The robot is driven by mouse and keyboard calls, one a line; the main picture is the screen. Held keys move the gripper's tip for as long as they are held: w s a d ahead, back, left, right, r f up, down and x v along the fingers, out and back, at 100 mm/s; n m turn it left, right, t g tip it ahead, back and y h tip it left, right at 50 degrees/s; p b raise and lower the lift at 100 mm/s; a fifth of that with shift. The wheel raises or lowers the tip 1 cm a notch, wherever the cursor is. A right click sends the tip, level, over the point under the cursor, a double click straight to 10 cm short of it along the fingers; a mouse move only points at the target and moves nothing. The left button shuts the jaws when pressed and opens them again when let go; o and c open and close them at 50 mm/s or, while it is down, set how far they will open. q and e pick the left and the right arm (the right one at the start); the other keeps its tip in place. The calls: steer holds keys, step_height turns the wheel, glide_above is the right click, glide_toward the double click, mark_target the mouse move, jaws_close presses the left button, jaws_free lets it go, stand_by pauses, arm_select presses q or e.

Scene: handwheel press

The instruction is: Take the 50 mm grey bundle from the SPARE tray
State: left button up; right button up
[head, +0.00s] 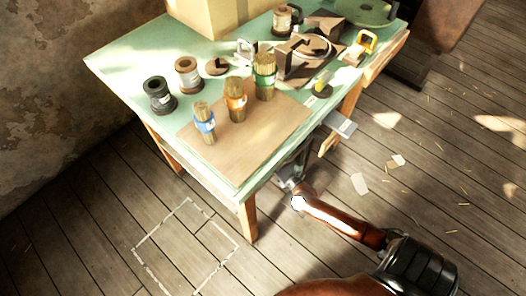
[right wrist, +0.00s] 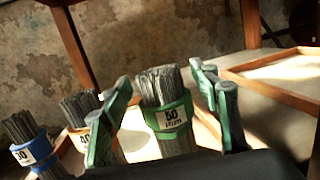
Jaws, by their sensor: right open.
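In the right wrist view, a grey bundle with a green band marked 50 (right wrist: 168,112) stands upright between the fingers of my open right gripper (right wrist: 163,80). Whether the fingers touch it I cannot tell. To its left are a grey bundle with an orange band marked 40 (right wrist: 82,108), partly behind the left finger, and a grey bundle with a blue band that seems to read 50 (right wrist: 30,150). They seem to stand on a pale tray floor (right wrist: 140,145); no tray name is readable. In the head view my right gripper (head: 291,178) is low beside the table, partly hidden by its edge. My left gripper is not visible.
The green table (head: 115,63) carries a board (head: 270,130) with straw-coloured banded bundles (head: 236,100), spools (head: 159,95) and a press. A table leg (head: 248,218) stands near my right arm. A wood-rimmed tray (right wrist: 285,68) lies at right in the wrist view.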

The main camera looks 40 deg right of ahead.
steer(key=shift+w+r, duration=0.1)
steer(key=shift+w, duration=0.15)
steer(key=shift+c, duration=0.4)
steer(key=c, duration=1.3)
